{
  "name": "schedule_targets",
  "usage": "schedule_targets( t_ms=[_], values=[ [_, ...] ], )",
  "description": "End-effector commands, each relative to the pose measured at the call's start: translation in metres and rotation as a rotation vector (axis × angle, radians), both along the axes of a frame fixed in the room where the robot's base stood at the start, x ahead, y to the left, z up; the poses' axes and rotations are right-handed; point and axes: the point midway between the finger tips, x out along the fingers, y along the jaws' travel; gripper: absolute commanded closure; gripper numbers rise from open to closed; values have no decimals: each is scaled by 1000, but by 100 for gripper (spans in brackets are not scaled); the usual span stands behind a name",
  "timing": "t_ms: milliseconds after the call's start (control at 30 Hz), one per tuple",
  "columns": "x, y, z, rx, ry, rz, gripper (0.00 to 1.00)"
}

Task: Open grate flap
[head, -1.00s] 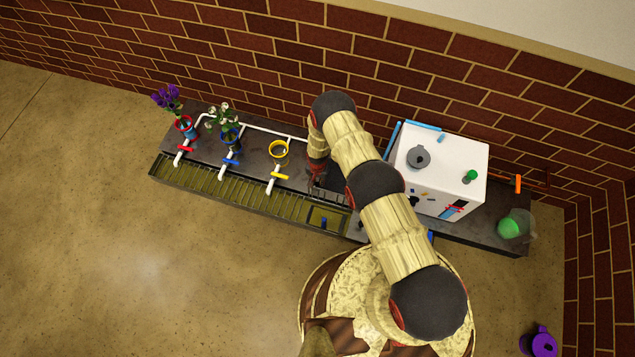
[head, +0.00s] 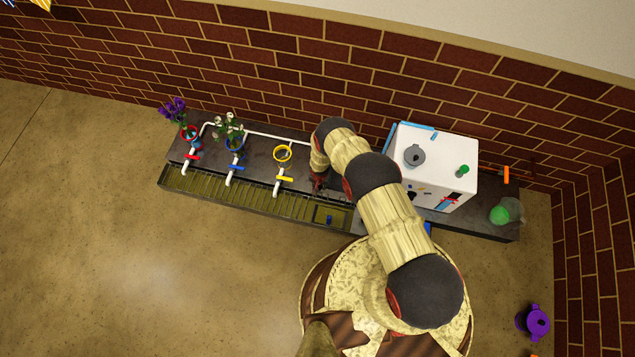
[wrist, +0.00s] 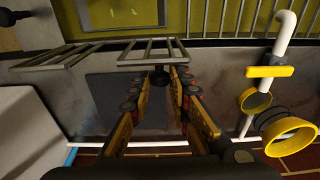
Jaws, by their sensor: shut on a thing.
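The grate flap (wrist: 152,52) is a small barred grey panel in the wrist view, swung back on the counter side of the trough. A dark round knob (wrist: 160,78) is at its near edge. My gripper (wrist: 161,84) has its two fingers closed around this knob. In the head view my gripper (head: 318,185) is at the counter's front edge, just behind the trough opening (head: 343,216). The opening is uncovered and shows the olive trough floor, with a small blue object (head: 329,219) in it. The flap is mostly hidden by my gripper in the head view.
The fixed grate (head: 250,198) runs left along the trough. Yellow (head: 284,179), blue (head: 234,168) and red (head: 192,157) valve pipes rise beside it. A white box (head: 440,160) stands on the counter right of my arm. The floor in front is clear.

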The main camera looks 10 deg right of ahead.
Motion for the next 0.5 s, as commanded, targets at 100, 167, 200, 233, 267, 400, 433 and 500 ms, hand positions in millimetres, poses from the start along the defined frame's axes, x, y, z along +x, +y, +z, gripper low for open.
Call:
schedule_targets(
  t_ms=[100,167,200,233,267,400,433,500],
  values=[
    [-4,3,3,0,0,1,100],
    [-6,3,2,0,1,1,100],
    [-7,3,1,-1,1,1,100],
    [-7,3,1,-1,1,1,100],
    [-7,3,1,0,2,1,100],
    [-7,3,0,0,2,1,100],
    [-8,3,0,0,2,1,100],
    [-8,3,0,0,3,1,79]
  ],
)
